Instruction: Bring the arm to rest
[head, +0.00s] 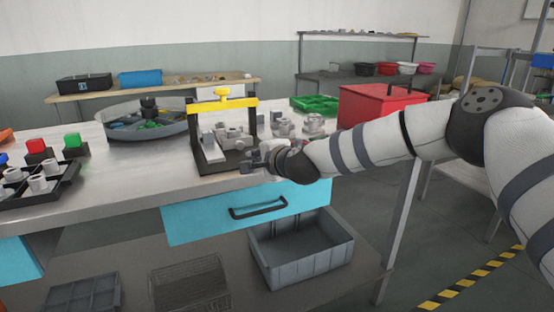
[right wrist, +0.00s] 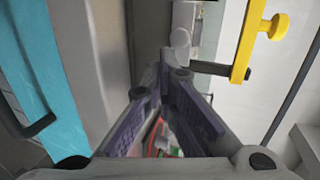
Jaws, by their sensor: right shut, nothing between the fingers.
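My right arm (head: 376,147) reaches in from the right of the head view. My right gripper (head: 250,162) is at the table's front edge, just in front of the black stand with the yellow crossbar (head: 224,104). In the right wrist view the fingers (right wrist: 164,84) meet at their tips, shut with nothing between them. The yellow crossbar (right wrist: 247,42) and its knob show at the upper right of that view. My left gripper is not in view.
Grey metal parts (head: 232,135) stand in the black stand. A round grey tub (head: 150,128), a green tray (head: 315,104) and a red box (head: 382,104) are on the table (head: 120,185). A blue drawer (head: 200,218) and a grey crate (head: 300,252) are below.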

